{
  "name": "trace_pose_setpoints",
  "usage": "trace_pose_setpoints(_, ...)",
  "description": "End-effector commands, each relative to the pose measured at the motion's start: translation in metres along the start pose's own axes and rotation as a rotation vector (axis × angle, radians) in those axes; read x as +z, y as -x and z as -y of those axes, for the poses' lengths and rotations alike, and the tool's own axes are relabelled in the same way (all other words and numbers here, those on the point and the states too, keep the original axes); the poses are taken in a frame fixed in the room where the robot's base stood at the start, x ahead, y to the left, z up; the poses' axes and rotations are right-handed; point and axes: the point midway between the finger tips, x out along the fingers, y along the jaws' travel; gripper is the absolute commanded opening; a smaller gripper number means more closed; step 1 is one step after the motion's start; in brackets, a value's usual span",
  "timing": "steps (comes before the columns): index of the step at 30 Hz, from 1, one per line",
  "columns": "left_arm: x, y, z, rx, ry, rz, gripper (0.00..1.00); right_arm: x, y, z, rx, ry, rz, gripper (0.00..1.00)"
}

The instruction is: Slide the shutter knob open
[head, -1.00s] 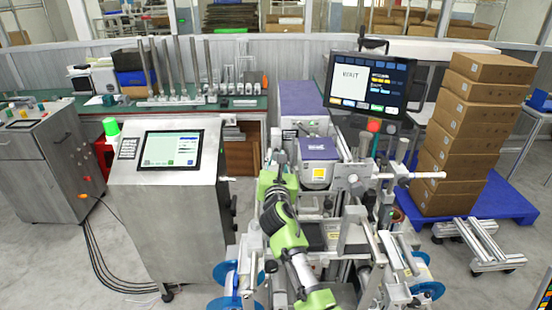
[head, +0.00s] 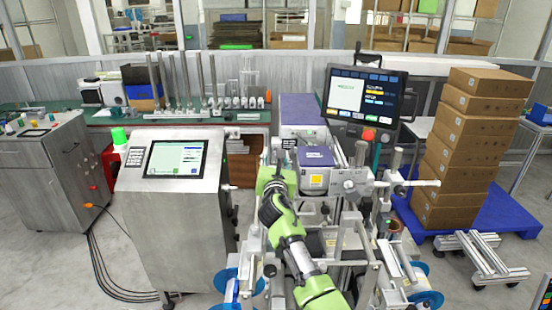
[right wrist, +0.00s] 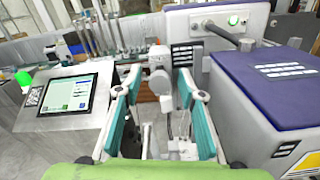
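My right gripper (right wrist: 160,82) is open in the right wrist view, with one teal-padded finger on each side. A pale grey knob-like part (right wrist: 159,78) shows in the gap between the fingers. I cannot tell whether it is the shutter knob, or whether a finger touches it. A grey rod handle (right wrist: 222,35) stands out beside the purple-topped machine, right of the fingers. In the head view my right arm reaches up from the bottom to this machine (head: 316,158), and its wrist hides the fingertips. My left gripper is not in view.
A steel console with a screen (head: 175,159) stands left of my arm. A monitor (head: 364,98) and metal posts stand right of it. Stacked cartons (head: 468,150) rest on a blue pallet (head: 505,217).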

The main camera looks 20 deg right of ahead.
Motion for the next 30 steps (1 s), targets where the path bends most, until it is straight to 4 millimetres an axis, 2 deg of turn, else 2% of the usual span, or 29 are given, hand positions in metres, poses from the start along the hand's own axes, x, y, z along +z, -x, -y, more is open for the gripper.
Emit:
trace_pose_setpoints(5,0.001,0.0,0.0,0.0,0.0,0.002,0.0,0.0,0.0,0.0,0.0,-0.001,0.0,0.36)
trace_pose_setpoints(8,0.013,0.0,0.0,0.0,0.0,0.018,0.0,0.0,0.001,0.0,0.0,-0.001,0.0,0.36)
trace_pose_setpoints(14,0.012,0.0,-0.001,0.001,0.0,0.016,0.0,-0.001,0.015,0.001,-0.001,-0.001,0.001,0.36)
trace_pose_setpoints(30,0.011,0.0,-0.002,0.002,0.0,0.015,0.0,-0.001,0.104,0.0,0.001,0.001,-0.001,0.36)
